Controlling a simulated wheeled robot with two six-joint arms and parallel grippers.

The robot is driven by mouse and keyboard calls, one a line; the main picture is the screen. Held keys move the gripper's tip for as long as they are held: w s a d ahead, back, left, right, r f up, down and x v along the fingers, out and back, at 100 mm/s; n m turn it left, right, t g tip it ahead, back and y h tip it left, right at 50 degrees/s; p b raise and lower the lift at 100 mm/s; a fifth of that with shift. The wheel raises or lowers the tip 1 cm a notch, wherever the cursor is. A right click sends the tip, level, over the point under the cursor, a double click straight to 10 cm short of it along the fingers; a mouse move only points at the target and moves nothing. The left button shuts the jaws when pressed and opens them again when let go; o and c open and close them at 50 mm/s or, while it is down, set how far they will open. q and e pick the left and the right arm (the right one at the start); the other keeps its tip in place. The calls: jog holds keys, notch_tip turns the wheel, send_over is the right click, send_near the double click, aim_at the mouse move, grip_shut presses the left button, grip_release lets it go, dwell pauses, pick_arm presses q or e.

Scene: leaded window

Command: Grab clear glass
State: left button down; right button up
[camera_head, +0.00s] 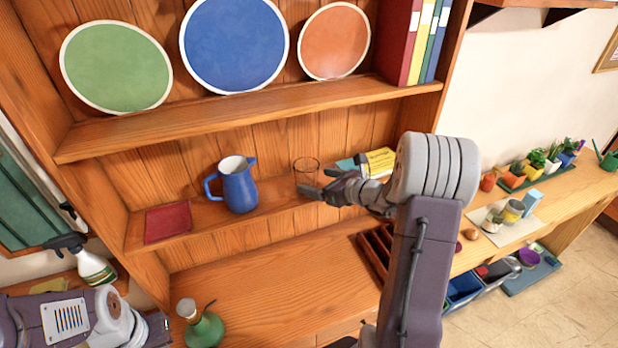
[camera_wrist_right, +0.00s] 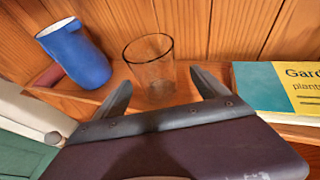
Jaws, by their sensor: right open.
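The clear glass (camera_head: 306,170) stands upright on the middle shelf of the wooden hutch, to the right of a blue jug (camera_head: 238,184). My right gripper (camera_head: 318,191) reaches in from the right at the front of the glass. In the right wrist view the glass (camera_wrist_right: 149,68) stands ahead, between the lines of the two spread fingers (camera_wrist_right: 160,88) of my right gripper. The fingers hold nothing; I cannot tell whether they touch the glass. My left arm shows at the lower left, but its fingers are not visible.
The blue jug also shows in the right wrist view (camera_wrist_right: 74,54). A yellow and teal book (camera_wrist_right: 290,88) lies right of the glass. A dark red square (camera_head: 167,222) is at the shelf's left. A green bottle (camera_head: 203,325) and a spray bottle (camera_head: 93,264) stand lower left.

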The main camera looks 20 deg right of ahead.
jog(key=x, duration=0.2)
jog(key=shift+w, duration=0.3)
jog(key=p+x, duration=0.1)
jog(key=x, duration=0.1)
jog(key=a+p+x, duration=0.1)
jog(key=x, duration=0.2)
jog(key=shift+p, duration=0.3)
jog(key=shift+f, duration=0.1)
jog(key=shift+s+d, duration=0.2)
jog(key=shift+s, duration=0.1)
jog(key=shift+w+a+f, duration=0.1)
jog(key=shift+w, duration=0.15)
jog(key=c, duration=0.8)
jog(key=shift+w+a, duration=0.1)
jog(key=c, duration=0.9)
pick_arm(q)
jog(key=shift+w+a+r, duration=0.2)
jog(key=shift+w+r, duration=0.75)
jog(key=shift+r, duration=0.15)
jog(key=shift+f, duration=0.1)
pick_arm(e)
jog(key=shift+s, duration=0.2)
